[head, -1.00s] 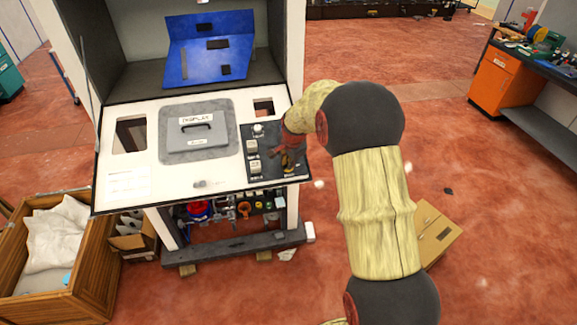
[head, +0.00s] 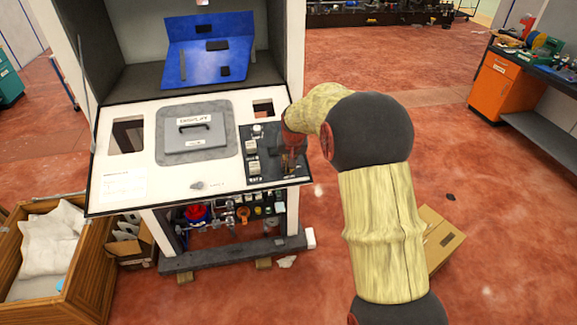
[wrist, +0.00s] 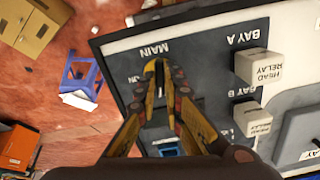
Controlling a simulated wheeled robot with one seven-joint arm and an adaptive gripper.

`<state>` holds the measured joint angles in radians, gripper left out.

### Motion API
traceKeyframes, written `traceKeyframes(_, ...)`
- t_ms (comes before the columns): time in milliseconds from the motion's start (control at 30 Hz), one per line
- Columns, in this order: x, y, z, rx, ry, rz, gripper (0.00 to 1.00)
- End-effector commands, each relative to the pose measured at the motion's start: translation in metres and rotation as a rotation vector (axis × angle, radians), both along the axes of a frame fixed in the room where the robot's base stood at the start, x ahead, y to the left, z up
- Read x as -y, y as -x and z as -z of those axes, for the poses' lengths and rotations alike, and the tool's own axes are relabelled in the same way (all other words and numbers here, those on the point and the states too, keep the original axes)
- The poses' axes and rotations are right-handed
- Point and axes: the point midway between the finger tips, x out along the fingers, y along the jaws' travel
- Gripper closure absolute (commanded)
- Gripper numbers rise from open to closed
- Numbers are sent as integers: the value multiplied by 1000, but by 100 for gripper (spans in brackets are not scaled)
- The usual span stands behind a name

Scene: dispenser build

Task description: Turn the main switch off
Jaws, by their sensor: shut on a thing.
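The dark control panel (head: 262,172) is at the right end of the white sloped console top. In the wrist view the upside-down label MAIN (wrist: 152,50) is beside my fingertips, with part of an ON mark near it. My gripper (wrist: 160,66) is shut on the main switch (wrist: 159,80), a narrow dark lever between the fingers. The fingers hide most of it, so its exact position is unclear. In the head view my gripper (head: 291,165) is over the panel's right side, and the switch is hidden there.
Pale blocks, one marked HEAD RELAY (wrist: 259,68), stand beside my gripper at BAY A and BAY B. A grey DISPLAY cover (head: 196,133) lies left of the panel. A wooden crate (head: 62,300) is at lower left. A cardboard box (head: 440,236) lies on open floor at right.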

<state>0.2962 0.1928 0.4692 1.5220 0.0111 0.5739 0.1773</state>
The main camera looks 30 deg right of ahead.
Motion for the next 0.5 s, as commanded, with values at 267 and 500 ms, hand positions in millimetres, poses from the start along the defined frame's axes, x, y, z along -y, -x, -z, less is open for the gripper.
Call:
traceKeyframes(267,0,0,0,-15,54,-138,100)
traceKeyframes(500,0,0,-1,-20,75,-192,100)
